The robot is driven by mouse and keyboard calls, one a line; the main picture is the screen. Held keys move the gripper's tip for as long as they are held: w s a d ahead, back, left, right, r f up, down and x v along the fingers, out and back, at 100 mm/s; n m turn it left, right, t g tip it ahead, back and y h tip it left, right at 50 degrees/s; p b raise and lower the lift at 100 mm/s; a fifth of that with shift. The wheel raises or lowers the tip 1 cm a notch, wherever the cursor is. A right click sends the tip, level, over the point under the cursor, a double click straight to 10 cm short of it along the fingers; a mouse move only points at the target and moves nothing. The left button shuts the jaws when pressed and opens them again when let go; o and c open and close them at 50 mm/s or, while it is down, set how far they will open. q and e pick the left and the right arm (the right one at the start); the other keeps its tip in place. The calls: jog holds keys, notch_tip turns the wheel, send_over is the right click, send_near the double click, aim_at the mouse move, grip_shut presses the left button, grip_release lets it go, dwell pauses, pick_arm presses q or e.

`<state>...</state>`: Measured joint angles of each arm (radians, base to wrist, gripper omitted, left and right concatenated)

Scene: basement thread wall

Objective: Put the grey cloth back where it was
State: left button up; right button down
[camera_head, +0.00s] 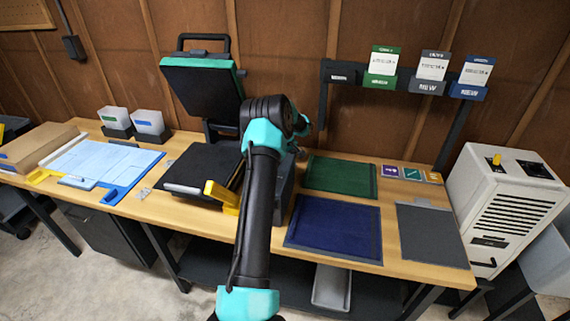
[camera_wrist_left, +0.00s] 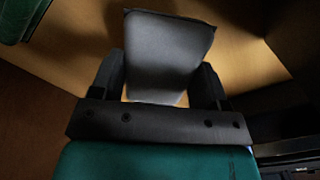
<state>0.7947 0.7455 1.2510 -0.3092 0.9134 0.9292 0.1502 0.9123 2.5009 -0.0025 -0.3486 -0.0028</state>
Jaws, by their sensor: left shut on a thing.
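My left gripper (camera_wrist_left: 159,68) is shut on the grey cloth (camera_wrist_left: 168,40), which stands out flat between the two dark fingers in the left wrist view. In the head view my arm comes up through the middle and hides most of the gripper and the cloth. A grey mat (camera_head: 430,236) lies at the right end of the bench, with a blue mat (camera_head: 334,228) and a green mat (camera_head: 340,176) to its left. My right gripper is not in view.
A wall rail holds green (camera_head: 380,80), grey (camera_head: 428,86) and blue (camera_head: 468,91) card holders. An open black press (camera_head: 203,92) stands left of my arm. A white machine (camera_head: 505,205) stands right of the bench. A light blue sheet (camera_head: 103,163) lies at left.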

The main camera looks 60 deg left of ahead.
pick_arm(q)
jog(key=shift+f, duration=0.9)
jog(key=shift+f, duration=0.1)
jog(key=o, duration=0.8)
notch_tip(320, 180, up, 12)
jog(key=shift+r, duration=0.1)
